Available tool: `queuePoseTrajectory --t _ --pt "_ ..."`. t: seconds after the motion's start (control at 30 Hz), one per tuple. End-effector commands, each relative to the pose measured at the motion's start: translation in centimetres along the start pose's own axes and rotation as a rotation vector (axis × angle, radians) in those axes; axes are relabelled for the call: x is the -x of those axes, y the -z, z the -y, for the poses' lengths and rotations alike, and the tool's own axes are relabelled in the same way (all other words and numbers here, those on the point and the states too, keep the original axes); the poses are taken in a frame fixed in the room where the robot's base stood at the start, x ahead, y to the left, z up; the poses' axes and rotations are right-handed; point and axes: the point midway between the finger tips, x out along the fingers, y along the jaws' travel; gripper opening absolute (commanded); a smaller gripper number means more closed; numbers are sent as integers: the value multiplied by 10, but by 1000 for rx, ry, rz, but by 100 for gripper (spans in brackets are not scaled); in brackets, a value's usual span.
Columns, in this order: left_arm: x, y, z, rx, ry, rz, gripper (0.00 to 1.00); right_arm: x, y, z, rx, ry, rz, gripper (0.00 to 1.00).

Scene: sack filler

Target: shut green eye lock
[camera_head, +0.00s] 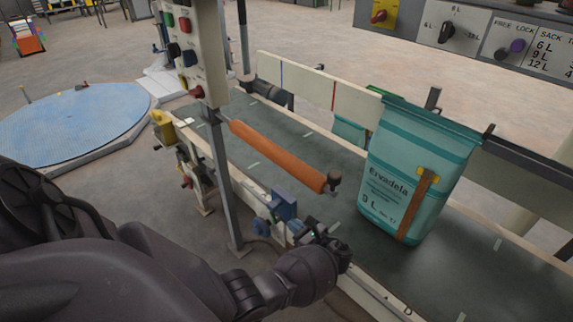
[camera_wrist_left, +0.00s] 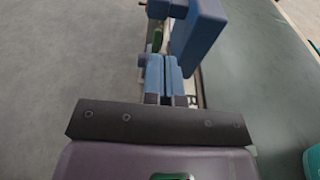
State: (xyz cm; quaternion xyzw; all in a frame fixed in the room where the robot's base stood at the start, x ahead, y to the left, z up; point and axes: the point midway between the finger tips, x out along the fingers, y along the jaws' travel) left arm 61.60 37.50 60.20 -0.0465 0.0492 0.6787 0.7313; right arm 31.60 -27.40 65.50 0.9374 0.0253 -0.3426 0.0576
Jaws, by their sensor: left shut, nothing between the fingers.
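A small green piece (camera_wrist_left: 157,40), which looks like the green eye lock, shows in the left wrist view just beyond my fingertips, partly hidden by blue parts. I cannot tell its position. Beside it stands a blue block (camera_wrist_left: 197,30), seen in the head view as a blue housing (camera_head: 285,203) on the conveyor's near rail. My left gripper (camera_wrist_left: 162,62) is shut and empty, its two blue finger pads together and pointing at the green piece. In the head view the left gripper (camera_head: 325,237) is by the rail, right of the blue housing. My right gripper is not in view.
A teal sack (camera_head: 400,165) stands upright on the dark conveyor belt (camera_head: 290,140). An orange roller bar (camera_head: 278,157) reaches over the belt. A grey post (camera_head: 222,170) carries a button panel (camera_head: 190,50). Open floor lies left of the rail.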

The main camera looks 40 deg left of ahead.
Motion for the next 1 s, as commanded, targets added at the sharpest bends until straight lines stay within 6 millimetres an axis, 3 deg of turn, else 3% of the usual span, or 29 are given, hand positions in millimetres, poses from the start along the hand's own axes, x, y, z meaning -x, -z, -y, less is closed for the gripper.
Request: queuePoseTrajectory --t 0.1,0.33,1.0 --pt "23 -11 2 5 2 0 0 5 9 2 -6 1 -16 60" --pt "52 -17 0 1 0 0 0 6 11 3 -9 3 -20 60" --pt "65 -14 0 33 30 -1 0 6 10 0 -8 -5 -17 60"
